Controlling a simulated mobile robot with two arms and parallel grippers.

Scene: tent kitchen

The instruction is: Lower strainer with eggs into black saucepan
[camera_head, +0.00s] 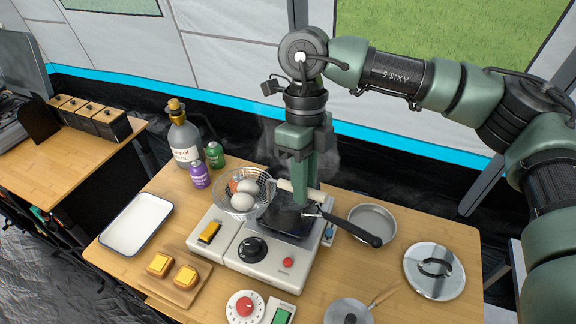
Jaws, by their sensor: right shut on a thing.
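A wire strainer (226,197) holds eggs (243,203), at least one white and one brownish. Its basket is left of the black saucepan (283,216), close to the pan's left rim and over the stove's left part. My right gripper (304,192) points down above the saucepan and is shut on the strainer's pale handle (314,194). The saucepan sits on the stove (252,262), its black handle pointing to the lower right. The gripper partly hides the saucepan's opening. My left gripper is not in view.
A white tray (115,246), bottles (184,140) and a board with toast (192,287) lie to the left. A metal bowl (371,223) and a lid (434,268) lie to the right. A red-knobbed timer (244,307) and a small pan (348,311) are in front. Steam rises behind the gripper.

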